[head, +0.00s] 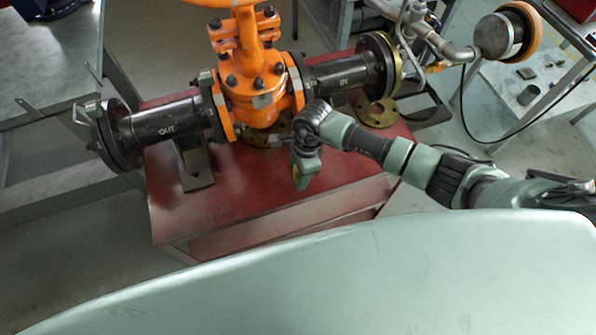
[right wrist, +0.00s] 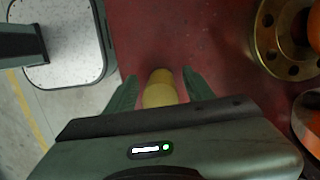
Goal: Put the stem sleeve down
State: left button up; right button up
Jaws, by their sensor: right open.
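The stem sleeve (right wrist: 160,88) is a short brass-yellow cylinder, seen in the right wrist view between the two fingers of my right gripper (right wrist: 161,80). The fingers stand apart, one on each side of it, with a small gap showing at the fingertips. Its lower part is hidden by the gripper body. In the head view my right gripper (head: 303,182) points down over the front of the red bench top (head: 250,190), and only a small yellowish bit shows at its tip. I cannot tell exactly how the sleeve rests. My left gripper is not in view.
The orange gate valve (head: 255,85) with black OUT pipe (head: 165,132) and IN pipe (head: 340,78) stands behind my gripper. A brass flange ring (head: 376,112) lies at the bench's right. The front left of the red top is clear.

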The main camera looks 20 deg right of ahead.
jog(key=r, duration=0.4)
jog(key=d+r, duration=0.1)
jog(key=r, duration=0.3)
jog(key=r+b, duration=0.1)
jog(key=r, duration=0.2)
jog(key=shift+d+r, duration=0.4)
